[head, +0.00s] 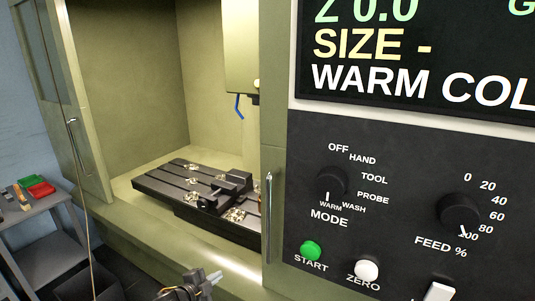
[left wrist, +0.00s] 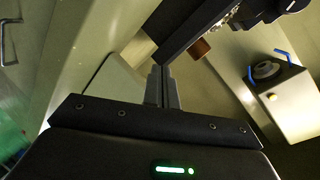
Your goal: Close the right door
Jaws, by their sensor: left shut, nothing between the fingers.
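The right door (head: 274,120) is the olive panel edge beside the control panel, with a vertical metal handle (head: 268,215). The opening to its left is wide open. The left door (head: 62,90) stands at the left with its own handle (head: 85,150). My left gripper (head: 212,279) is at the bottom of the head view, in front of the opening, left of and below the right door's handle, apart from it. In the left wrist view its fingers (left wrist: 162,85) are together and empty. A metal handle (left wrist: 6,44) shows at that view's left edge; I cannot tell which door it belongs to. My right gripper is out of view.
Inside the machine is a black slotted table (head: 165,187) with a vise (head: 225,188) and metal chips. A spindle housing (head: 240,50) with a blue nozzle hangs above. The control panel (head: 400,165) fills the right. A grey cart (head: 40,215) with red and green bins stands left.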

